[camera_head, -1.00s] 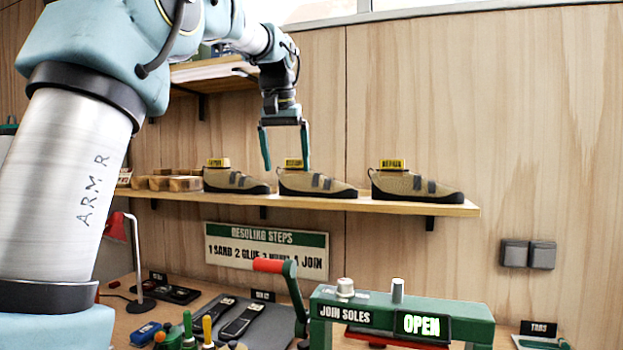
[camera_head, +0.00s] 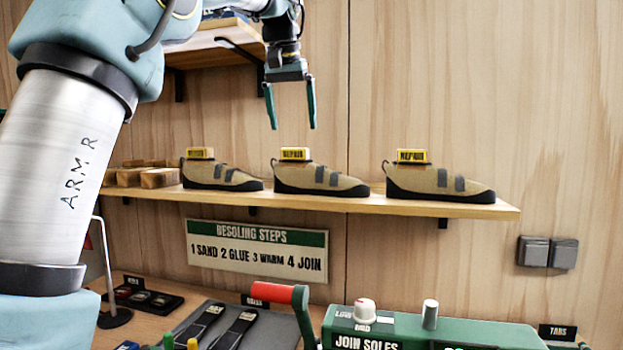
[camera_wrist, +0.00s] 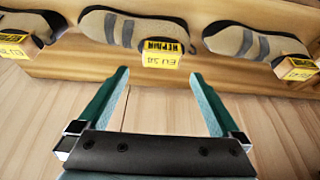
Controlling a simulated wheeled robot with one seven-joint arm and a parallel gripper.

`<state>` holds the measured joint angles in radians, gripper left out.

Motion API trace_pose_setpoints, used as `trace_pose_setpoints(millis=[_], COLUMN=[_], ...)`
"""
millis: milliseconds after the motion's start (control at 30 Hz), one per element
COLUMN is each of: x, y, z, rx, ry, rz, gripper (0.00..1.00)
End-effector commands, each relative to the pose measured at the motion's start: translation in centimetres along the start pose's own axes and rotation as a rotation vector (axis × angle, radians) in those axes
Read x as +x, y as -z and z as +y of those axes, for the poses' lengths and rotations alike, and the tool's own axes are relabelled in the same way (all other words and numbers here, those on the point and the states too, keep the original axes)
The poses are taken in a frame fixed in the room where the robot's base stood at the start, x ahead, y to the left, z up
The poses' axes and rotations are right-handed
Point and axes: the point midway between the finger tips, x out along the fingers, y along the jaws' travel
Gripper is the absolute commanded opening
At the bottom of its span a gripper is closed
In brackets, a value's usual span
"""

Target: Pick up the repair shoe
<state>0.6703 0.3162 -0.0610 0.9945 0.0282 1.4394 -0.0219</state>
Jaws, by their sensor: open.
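Three tan shoes with black soles and grey straps stand in a row on a wooden shelf: left shoe (camera_head: 222,176), middle shoe (camera_head: 320,180), right shoe (camera_head: 440,183). Each has a yellow tag at its heel. The middle shoe's tag (camera_head: 296,154) appears to read REPAIR; it also shows in the wrist view (camera_wrist: 162,53), with REPAIR and a size marking. My gripper (camera_head: 293,127) is open and empty above the middle shoe's tag. In the wrist view the middle shoe (camera_wrist: 125,29) lies beyond my fingertips (camera_wrist: 160,73), apart from them.
The shelf (camera_head: 470,209) has wooden blocks (camera_head: 140,176) at its left end. A higher shelf (camera_head: 215,48) is left of my gripper. Below are a RESOLING STEPS sign (camera_head: 257,250), a red-handled lever (camera_head: 280,292) and a green JOIN SOLES machine (camera_head: 450,333).

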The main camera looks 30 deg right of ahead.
Motion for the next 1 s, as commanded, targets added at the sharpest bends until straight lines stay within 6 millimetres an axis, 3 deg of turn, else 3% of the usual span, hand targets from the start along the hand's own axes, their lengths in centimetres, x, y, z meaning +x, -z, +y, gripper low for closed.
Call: trace_pose_setpoints(millis=[367,633,933,1000], x=[3.2,6.7,7.3,7.3], y=[-0.2,-0.5,-0.5,-0.5], z=[-0.1,-0.2,-0.2,-0.2], rx=[-0.001,-0.001,-0.001,-0.001], ry=[0.0,0.0,0.0,0.0], rz=[-0.003,-0.002,0.001,0.001], gripper=[1.0,1.0,1.0,0.92])
